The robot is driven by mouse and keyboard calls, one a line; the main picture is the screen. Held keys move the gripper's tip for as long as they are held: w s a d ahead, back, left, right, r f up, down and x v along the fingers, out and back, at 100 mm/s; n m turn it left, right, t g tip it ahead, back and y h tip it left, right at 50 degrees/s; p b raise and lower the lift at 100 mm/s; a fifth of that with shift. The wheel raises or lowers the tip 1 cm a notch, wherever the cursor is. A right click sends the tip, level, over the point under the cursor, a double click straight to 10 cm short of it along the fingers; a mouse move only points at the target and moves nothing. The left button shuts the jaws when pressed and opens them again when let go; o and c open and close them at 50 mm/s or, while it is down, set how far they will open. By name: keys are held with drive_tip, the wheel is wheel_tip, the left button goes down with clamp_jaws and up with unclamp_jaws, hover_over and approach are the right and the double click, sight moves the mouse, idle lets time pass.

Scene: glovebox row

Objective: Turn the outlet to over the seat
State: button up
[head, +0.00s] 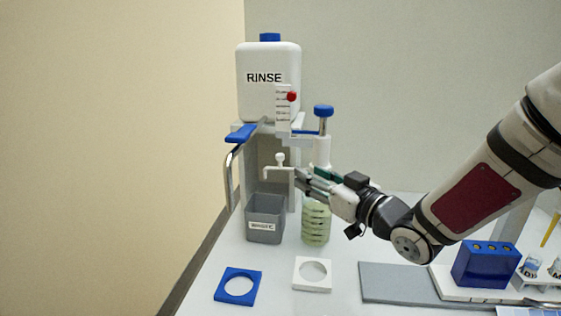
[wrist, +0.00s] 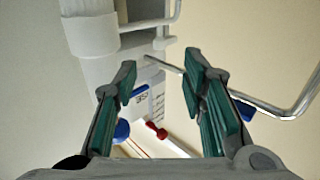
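A bent metal tube (head: 230,180) with a blue lever (head: 240,133) hangs down at the left of the dispenser stand. It also crosses the right side of the wrist view (wrist: 285,112). A slim white bent arm (head: 275,171) with a round knob on top sits above the grey waste cup. I cannot tell for certain which of these is the outlet. My gripper (head: 302,179) is beside the white arm's right end; contact is unclear. In the wrist view its green-padded fingers (wrist: 161,78) are apart, with nothing seen clasped. A blue square with a round opening (head: 224,287) and a white one (head: 299,276) lie in front; which is the seat is unclear.
The RINSE bottle (head: 269,62) stands above, with a red knob (head: 292,97) and a blue-topped post (head: 323,111) near it. The grey waste cup (head: 265,235) and ringed green cylinder (head: 316,228) stand below. A blue block (head: 486,266) is at right.

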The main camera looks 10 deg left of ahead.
sight(283, 159)
drive_tip(key=b+x, duration=0.2)
drive_tip(key=x, duration=1)
drive_tip(key=shift+w+a, duration=0.25)
drive_tip(key=shift+a, duration=0.05)
clamp_jaws()
